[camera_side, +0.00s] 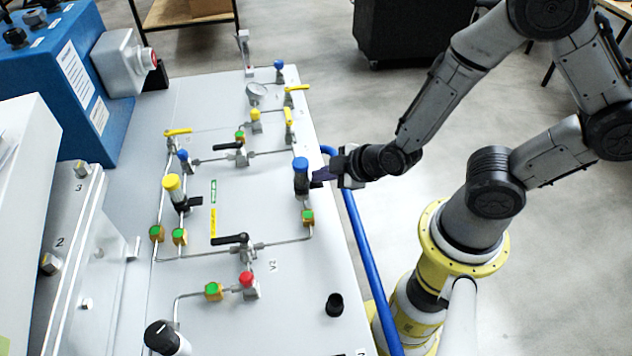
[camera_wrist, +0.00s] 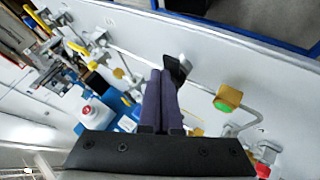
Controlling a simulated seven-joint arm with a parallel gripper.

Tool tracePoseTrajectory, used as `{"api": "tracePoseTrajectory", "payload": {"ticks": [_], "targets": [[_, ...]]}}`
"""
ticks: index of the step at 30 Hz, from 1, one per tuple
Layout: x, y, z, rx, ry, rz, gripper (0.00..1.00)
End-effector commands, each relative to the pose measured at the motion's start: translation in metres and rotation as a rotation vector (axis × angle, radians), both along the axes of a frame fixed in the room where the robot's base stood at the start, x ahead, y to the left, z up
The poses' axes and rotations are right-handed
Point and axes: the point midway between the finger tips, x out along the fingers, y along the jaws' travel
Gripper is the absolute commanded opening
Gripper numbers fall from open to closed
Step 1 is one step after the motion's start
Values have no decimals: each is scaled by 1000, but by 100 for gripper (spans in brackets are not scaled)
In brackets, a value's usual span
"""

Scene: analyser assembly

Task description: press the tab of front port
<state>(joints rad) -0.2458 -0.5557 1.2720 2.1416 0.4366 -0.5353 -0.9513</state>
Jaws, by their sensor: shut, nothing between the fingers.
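A port with a blue cap (camera_side: 301,164) and a dark lower body stands upright near the panel's right edge in the side view. My gripper (camera_side: 316,175) reaches in from the right, its dark fingertips at this port's body; I cannot tell if they touch. In the wrist view, my gripper's fingers (camera_wrist: 161,75) are together and hold nothing. A black tab (camera_wrist: 177,68) sits right beside the fingertips there, partly covered by them. A second port, with a yellow cap (camera_side: 172,183) and a black tab (camera_side: 195,201), stands further left on the panel.
The grey panel (camera_side: 285,285) carries thin pipes, a black-handled valve (camera_side: 232,239), a red-capped fitting (camera_side: 247,280) and green-topped brass fittings (camera_side: 308,216). A blue rail (camera_side: 361,250) runs along its right side. A blue box (camera_side: 60,75) stands at upper left.

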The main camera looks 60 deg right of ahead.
Motion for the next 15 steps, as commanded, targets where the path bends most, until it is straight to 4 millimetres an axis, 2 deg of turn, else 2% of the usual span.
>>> {"api": "tracePoseTrajectory", "payload": {"ticks": [15], "targets": [[0, 0, -6, 0, 2, -1, 0]]}}
